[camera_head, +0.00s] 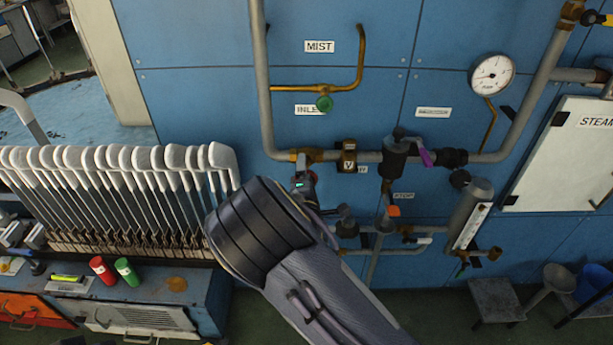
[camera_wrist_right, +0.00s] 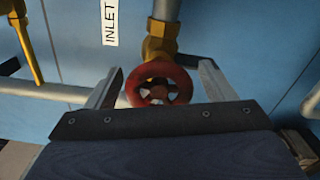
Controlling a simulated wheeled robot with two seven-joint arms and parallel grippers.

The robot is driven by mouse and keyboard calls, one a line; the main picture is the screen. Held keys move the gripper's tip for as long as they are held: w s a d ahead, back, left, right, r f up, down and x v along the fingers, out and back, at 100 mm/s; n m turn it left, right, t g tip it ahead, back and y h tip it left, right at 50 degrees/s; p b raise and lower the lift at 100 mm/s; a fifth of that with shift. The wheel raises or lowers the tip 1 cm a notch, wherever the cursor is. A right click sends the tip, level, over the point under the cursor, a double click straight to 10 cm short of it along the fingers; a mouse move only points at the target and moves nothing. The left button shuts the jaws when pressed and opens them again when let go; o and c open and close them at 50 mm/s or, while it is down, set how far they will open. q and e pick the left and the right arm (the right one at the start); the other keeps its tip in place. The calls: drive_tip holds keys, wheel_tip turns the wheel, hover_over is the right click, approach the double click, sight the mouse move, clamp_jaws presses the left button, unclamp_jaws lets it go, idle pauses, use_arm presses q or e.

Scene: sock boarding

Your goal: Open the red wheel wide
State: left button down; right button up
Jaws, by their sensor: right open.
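The red wheel (camera_wrist_right: 160,69) is a small spoked handwheel on a brass valve (camera_wrist_right: 160,42), just under the INLET label in the right wrist view. My right gripper (camera_wrist_right: 160,82) is open, with one finger on each side of the wheel. Gaps show between the fingers and the rim, so it is not gripped. In the head view my right gripper (camera_head: 304,178) is at the pipework below the INLET label, and it and my arm mostly hide the wheel. My left gripper is not in view.
To the right are a purple-handled valve (camera_head: 426,157), a gauge (camera_head: 492,75) and a sight tube (camera_head: 467,220). A row of white sock forms (camera_head: 222,158) stands at left above a bench with red and green cans.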

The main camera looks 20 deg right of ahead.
drive_tip(key=b+v, duration=0.1)
drive_tip(key=v, duration=0.6)
drive_tip(key=shift+s, duration=0.4)
drive_tip(key=shift+a, duration=0.1)
drive_tip(key=s+d+f+m+g+y, duration=0.2)
drive_tip(key=s+f+m+g+y, duration=0.3)
drive_tip(key=m+g, duration=0.4)
drive_tip(key=s+d+r+m+g+y, duration=0.1)
drive_tip(key=s+r+m, duration=0.3)
drive_tip(key=s, duration=0.8)
drive_tip(key=s+d+r+m+g+y, duration=0.1)
drive_tip(key=s+r+m, duration=0.4)
drive_tip(key=s, duration=0.7)
drive_tip(key=shift+d+r+m+g+y, duration=0.3)
drive_tip(key=shift+d+m+y, duration=0.3)
drive_tip(key=shift+d+y, duration=0.25)
